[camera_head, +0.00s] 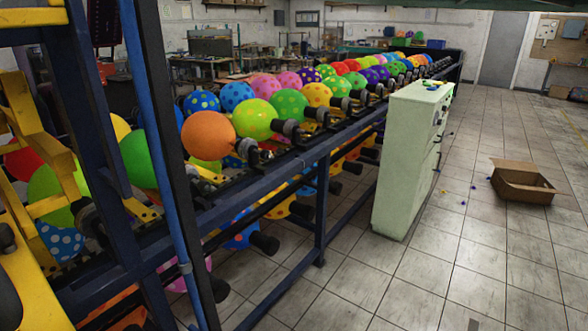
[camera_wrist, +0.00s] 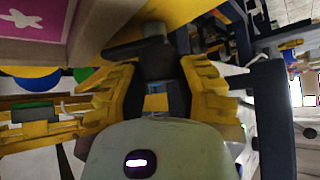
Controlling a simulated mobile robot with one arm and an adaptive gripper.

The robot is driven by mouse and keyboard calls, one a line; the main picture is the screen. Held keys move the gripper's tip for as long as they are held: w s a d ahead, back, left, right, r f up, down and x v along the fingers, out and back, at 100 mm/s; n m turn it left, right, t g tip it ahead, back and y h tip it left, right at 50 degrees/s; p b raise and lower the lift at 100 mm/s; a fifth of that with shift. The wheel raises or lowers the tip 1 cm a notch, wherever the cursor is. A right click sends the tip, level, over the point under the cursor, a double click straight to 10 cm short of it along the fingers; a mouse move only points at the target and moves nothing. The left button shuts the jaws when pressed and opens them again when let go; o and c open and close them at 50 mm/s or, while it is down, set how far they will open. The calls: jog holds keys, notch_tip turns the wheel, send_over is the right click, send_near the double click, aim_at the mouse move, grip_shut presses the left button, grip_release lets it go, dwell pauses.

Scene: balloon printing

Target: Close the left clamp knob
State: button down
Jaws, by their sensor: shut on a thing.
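In the wrist view, my gripper (camera_wrist: 156,75) has a yellow-sided finger on each side of a dark part at the top middle. The fingers are shut on this dark clamp knob (camera_wrist: 154,40), which reaches up under a yellow frame piece (camera_wrist: 185,12). My rounded grey housing with a small white light fills the bottom. The fingertips and knob merge in shadow, so the knob's turn angle cannot be told. In the head view, I cannot clearly make out my gripper or this knob.
A long dark-blue rack (camera_head: 270,183) carries rows of colored balloons. A blue post (camera_head: 165,150) and yellow parts crowd the left. A pale green cabinet (camera_head: 402,160) stands at the rack's right side. A cardboard box (camera_head: 522,187) lies on the tiled floor, which is mostly clear on the right.

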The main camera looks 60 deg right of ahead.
jog(key=m+t+h+b, duration=0.1)
jog(key=m, duration=0.1)
jog(key=m+h+b, duration=0.1)
jog(key=shift+s+a+f+m+t, duration=0.1)
jog(key=shift+a+f+m+t, duration=0.1)
jog(key=shift+f+m+t, duration=0.15)
jog(key=m+t+h+b, duration=0.1)
jog(key=m+h+b, duration=0.1)
jog(key=m+b, duration=0.1)
jog(key=shift+m+h+b, duration=0.35)
jog(key=shift+h, duration=0.05)
jog(key=shift+r+m+h+b, duration=0.15)
jog(key=shift+m+h+b, duration=0.5)
jog(key=shift+m+h, duration=0.35)
jog(key=shift+r+m+h+b, duration=0.1)
jog(key=shift+m+h+b, duration=0.65)
jog(key=shift+m, duration=0.45)
jog(key=c, duration=0.6)
grip_release()
jog(key=shift+r, duration=0.15)
